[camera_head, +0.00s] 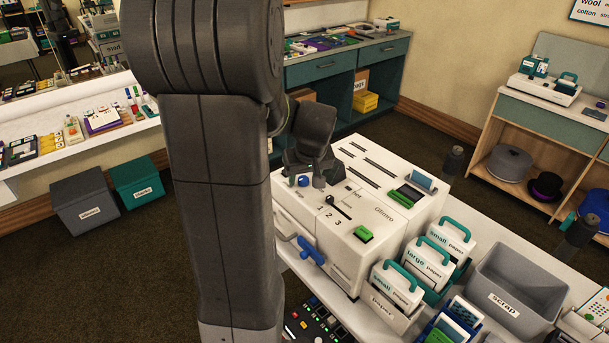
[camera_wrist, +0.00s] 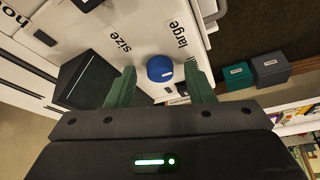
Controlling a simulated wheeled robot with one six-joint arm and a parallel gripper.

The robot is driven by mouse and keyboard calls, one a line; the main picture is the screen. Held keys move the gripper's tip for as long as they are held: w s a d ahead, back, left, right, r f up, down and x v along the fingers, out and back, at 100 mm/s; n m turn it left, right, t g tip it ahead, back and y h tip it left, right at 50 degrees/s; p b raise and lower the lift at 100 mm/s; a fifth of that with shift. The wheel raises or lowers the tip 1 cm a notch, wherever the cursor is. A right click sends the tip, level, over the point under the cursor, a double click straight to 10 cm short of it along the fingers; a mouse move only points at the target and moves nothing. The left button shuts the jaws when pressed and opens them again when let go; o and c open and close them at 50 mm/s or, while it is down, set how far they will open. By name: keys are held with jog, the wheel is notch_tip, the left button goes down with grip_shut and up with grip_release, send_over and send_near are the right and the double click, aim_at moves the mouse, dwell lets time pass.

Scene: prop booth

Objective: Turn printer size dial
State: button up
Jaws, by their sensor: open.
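The blue size dial (camera_head: 303,181) is on the top of the white printer (camera_head: 385,225), at its left back corner. In the wrist view the dial (camera_wrist: 160,68) is a round blue knob with a pale mark at its lower right, between printed words "size" and "large". My gripper (camera_wrist: 160,72) is open, with one green finger on each side of the dial. A small gap shows on both sides; I cannot tell how deep the fingertips reach. In the head view my gripper's dark body is just behind the dial.
The printer top also has a black lever (camera_head: 338,206) by numbers 1, 2, 3 and a green button (camera_head: 364,234). Paper cassettes (camera_head: 397,290) and a grey scrap bin (camera_head: 515,290) stand to the right.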

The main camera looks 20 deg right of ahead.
jog(key=c, duration=1)
jog(key=shift+a+m, duration=0.1)
jog(key=shift+m, duration=0.3)
jog(key=m+h+b, duration=0.1)
jog(key=m, duration=0.1)
jog(key=m+h+b, duration=0.1)
jog(key=m, duration=0.1)
jog(key=shift+w+a+f+g, duration=0.1)
jog(key=shift+a+f+g, duration=0.05)
jog(key=shift+g, duration=0.15)
jog(key=m+b, duration=0.2)
jog(key=m, duration=0.1)
jog(key=shift+a+g+h+b, duration=0.1)
jog(key=shift+g+h+b, duration=0.2)
jog(key=shift+h, duration=0.1)
jog(key=shift+w+m+b, duration=0.1)
jog(key=shift+m+b, duration=0.35)
jog(key=shift+m, duration=0.05)
jog(key=shift+r+g, duration=0.2)
jog(key=shift+g, duration=0.1)
jog(key=o, duration=1)
